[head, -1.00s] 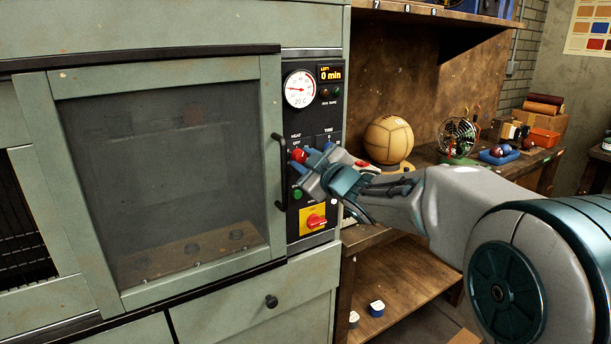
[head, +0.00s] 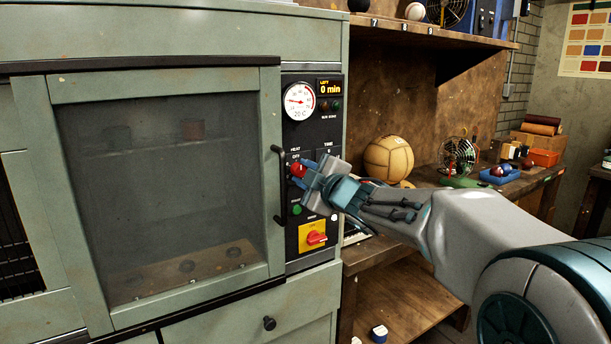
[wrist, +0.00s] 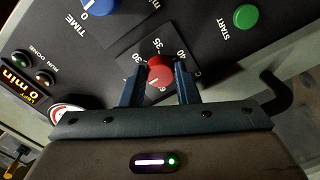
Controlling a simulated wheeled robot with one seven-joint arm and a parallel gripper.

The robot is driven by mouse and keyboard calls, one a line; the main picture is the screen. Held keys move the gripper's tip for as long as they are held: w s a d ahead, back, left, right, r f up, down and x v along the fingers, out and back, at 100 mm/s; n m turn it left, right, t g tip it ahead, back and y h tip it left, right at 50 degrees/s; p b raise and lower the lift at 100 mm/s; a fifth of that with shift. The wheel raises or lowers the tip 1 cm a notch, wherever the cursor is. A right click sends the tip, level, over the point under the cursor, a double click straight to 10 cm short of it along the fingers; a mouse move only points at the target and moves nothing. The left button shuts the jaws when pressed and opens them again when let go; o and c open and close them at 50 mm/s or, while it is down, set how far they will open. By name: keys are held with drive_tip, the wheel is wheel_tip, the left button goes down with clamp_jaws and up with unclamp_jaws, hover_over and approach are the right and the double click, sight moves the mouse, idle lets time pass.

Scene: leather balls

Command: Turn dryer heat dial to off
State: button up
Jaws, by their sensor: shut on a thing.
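The heat dial (head: 297,170) is a red knob under the HEAT label on the dryer's black control panel. In the wrist view the dial (wrist: 158,72) sits between my two blue fingers, with the marks 30, 35 and 40 beside it. My gripper (head: 304,171) is shut on it, with a finger on each side. The gripper also shows in the wrist view (wrist: 159,80). The dial's OFF mark is partly visible in the head view, but I cannot tell exactly where its pointer stands.
The dryer door handle (head: 280,185) stands out just left of the panel. The blue time dial (wrist: 100,5) and green start button (wrist: 245,17) are close by. A red switch on a yellow plate (head: 313,237) is below. A stitched ball (head: 388,160) rests on the bench behind my arm.

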drive_tip(key=o, duration=1)
drive_tip(key=shift+s, duration=0.1)
drive_tip(key=v, duration=1.3)
drive_tip(key=shift+s+d, duration=0.25)
drive_tip(key=shift+p, duration=0.3)
